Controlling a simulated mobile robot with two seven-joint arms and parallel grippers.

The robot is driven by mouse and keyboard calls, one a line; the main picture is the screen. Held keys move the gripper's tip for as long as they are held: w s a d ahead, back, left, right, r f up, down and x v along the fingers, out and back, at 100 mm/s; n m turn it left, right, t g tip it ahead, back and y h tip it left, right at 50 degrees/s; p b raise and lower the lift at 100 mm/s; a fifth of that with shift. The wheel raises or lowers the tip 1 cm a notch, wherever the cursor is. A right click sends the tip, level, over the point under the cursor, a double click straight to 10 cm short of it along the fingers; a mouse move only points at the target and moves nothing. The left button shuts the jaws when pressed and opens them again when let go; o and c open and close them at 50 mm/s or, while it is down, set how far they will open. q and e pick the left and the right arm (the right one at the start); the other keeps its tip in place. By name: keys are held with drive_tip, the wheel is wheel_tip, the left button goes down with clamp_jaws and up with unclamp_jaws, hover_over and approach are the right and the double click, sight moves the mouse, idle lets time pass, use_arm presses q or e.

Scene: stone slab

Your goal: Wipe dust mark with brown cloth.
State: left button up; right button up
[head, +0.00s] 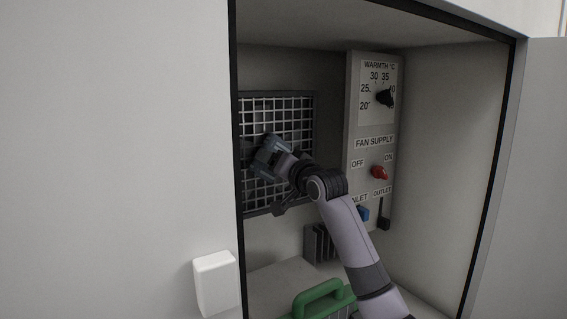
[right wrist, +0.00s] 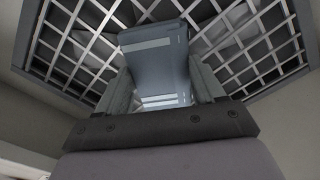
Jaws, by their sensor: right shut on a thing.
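No brown cloth and no dust mark can be made out in either view. My right gripper (head: 262,153) reaches into an open cabinet, in front of a square wire grille (head: 293,110) on the back wall. In the right wrist view its jaws (right wrist: 158,92) are shut on a grey-blue block (right wrist: 153,52) with pale stripes. The block is in front of the grille bars (right wrist: 237,50); I cannot tell whether it touches them. The gripper hides part of the grille in the head view. My left gripper is not in view.
Right of the grille is a control panel (head: 373,142) with a black warmth knob (head: 385,98) and a red fan switch (head: 379,172). A finned dark block (head: 317,243) and a green-handled item (head: 318,291) sit low inside. The cabinet's right wall (head: 450,140) is bare.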

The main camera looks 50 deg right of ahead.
drive_tip(key=shift+w+a, duration=0.4)
drive_tip(key=shift+a, duration=0.9)
drive_tip(key=shift+w+a, duration=0.4)
drive_tip(key=shift+a, duration=0.9)
drive_tip(key=shift+w+a, duration=0.4)
drive_tip(key=shift+a, duration=0.9)
drive_tip(key=v, duration=0.6)
drive_tip(key=v, duration=0.3)
drive_tip(key=shift+s, duration=0.1)
